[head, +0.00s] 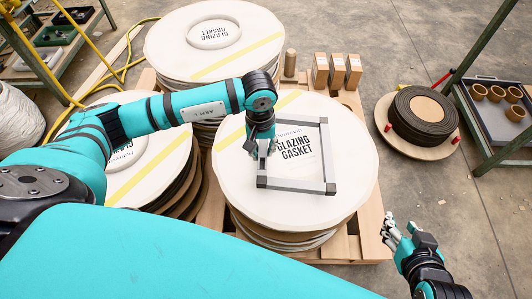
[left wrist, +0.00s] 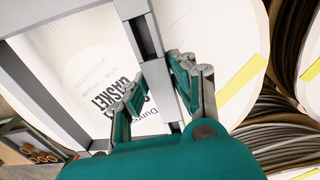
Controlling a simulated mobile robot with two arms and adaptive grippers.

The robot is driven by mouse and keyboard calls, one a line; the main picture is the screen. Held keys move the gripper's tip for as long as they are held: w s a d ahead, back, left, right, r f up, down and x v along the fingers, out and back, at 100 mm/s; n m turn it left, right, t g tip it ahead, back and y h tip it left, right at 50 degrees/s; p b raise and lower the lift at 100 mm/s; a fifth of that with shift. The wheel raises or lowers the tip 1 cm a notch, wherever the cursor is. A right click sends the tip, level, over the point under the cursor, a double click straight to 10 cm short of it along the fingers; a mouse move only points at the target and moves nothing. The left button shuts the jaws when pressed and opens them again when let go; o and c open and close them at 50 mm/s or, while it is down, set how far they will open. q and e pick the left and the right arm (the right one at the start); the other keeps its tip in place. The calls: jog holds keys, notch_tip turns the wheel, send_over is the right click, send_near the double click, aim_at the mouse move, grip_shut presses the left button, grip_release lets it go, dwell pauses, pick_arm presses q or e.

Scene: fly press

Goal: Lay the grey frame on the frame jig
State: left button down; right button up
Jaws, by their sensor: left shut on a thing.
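The grey frame (head: 328,155) is a square of grey bars with dark corner pieces. In the head view it is over the white top of the front gasket reel (head: 240,190); I cannot tell whether it touches the reel. My left gripper (head: 263,150) is shut on the frame's left bar. In the left wrist view the frame (left wrist: 42,98) has one bar between the fingers of my left gripper (left wrist: 160,92). My right gripper (head: 397,233) is empty, with its fingers apart, at the lower right above the floor. I cannot make out a frame jig in either view.
More gasket reels stand behind (head: 165,50) and to the left (head: 160,145). Small boxes (head: 337,70) and a brown cylinder (head: 290,62) stand behind the front reel. A black coil (head: 390,110) and a bench (head: 493,135) with rings are at right.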

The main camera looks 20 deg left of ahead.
aim_at(265, 147)
pick_arm(q)
jog(key=shift+w+d+f, duration=0.15)
jog(key=shift+w, duration=0.45)
notch_tip(265, 147, down, 3)
jog(key=shift+r+b, duration=0.1)
jog(key=shift+b, duration=0.4)
jog(key=shift+f, duration=0.25)
pick_arm(e)
jog(key=w+r+t, duration=0.1)
jog(key=w+a+r+t, duration=0.1)
jog(key=w+r+t+y, duration=0.1)
jog(key=r, duration=0.1)
jog(key=shift+w+a, duration=0.3)
jog(key=shift+w+r+t, duration=0.1)
jog(key=shift+w+t, duration=0.05)
jog(key=shift+t, duration=0.15)
pick_arm(q)
jog(key=shift+f, duration=0.15)
pick_arm(e)
jog(key=shift+w+a+r, duration=0.1)
jog(key=shift+w+r, duration=0.05)
jog(key=shift+r, duration=0.15)
pick_arm(q)
jog(key=c, duration=1.1)
grip_release()
pick_arm(e)
jog(key=shift+r, duration=0.1)
